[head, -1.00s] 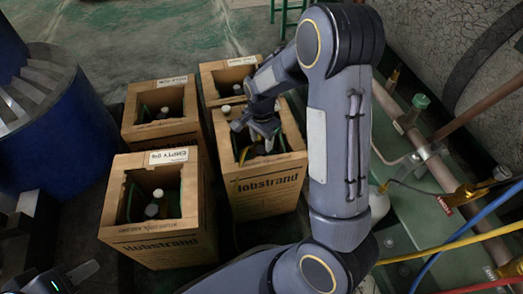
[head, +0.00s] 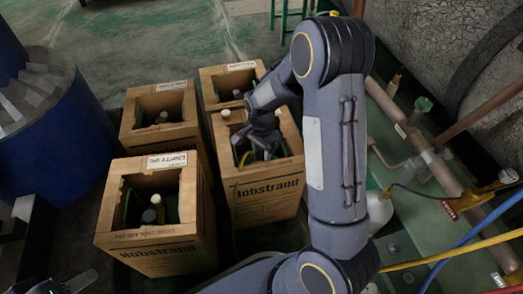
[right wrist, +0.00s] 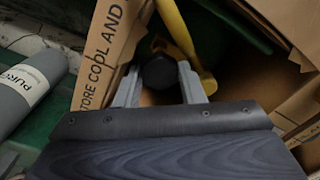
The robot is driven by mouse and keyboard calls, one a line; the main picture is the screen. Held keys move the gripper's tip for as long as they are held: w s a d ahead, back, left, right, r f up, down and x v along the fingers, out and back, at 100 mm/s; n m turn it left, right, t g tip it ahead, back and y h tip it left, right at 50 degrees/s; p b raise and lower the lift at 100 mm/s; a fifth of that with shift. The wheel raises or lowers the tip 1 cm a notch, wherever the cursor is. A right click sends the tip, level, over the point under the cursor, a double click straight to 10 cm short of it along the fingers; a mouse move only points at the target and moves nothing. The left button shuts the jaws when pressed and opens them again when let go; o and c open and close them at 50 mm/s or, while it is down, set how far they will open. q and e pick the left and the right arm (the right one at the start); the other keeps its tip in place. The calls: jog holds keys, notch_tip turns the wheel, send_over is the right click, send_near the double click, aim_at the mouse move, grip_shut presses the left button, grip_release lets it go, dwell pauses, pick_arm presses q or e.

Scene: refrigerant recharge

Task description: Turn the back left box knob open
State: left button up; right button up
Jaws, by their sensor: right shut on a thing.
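The back left box (head: 126,121) is an open cardboard box with a dark-capped bottle knob (head: 160,119) inside, in the head view. My right gripper (head: 262,152) is not there; it reaches down into the front right box (head: 268,190). In the right wrist view its fingers (right wrist: 160,88) are shut on a dark round knob (right wrist: 159,71), beside a yellow hose (right wrist: 178,28). Whether that knob is turned cannot be told. My left gripper (head: 80,282) shows only partly at the bottom left edge, away from the boxes.
The front left box (head: 165,253) and the back right box (head: 211,88) stand close by, open-topped. A blue drum (head: 60,150) is at left. Pipes and hoses (head: 470,240) run at right. A grey cylinder (right wrist: 28,92) lies beside the box in the wrist view.

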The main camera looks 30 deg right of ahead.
jog(key=shift+n, duration=0.3)
jog(key=shift+r+n+p, duration=0.1)
jog(key=shift+n+p, duration=0.6)
jog(key=shift+n, duration=0.2)
jog(key=n+p, duration=0.1)
jog(key=n, duration=0.2)
jog(key=shift+n+p, duration=0.3)
jog(key=n+p, duration=0.1)
jog(key=n, duration=0.2)
jog(key=shift+n, duration=0.3)
jog(key=n+p, duration=0.1)
jog(key=n, duration=0.3)
jog(key=shift+n+p, duration=0.3)
jog(key=n+p, duration=0.2)
jog(key=n, duration=0.5)
jog(key=n+p, duration=0.1)
jog(key=n, duration=0.2)
jog(key=shift+n, duration=0.4)
jog(key=shift+n+p, duration=0.7)
jog(key=shift+n, duration=1.1)
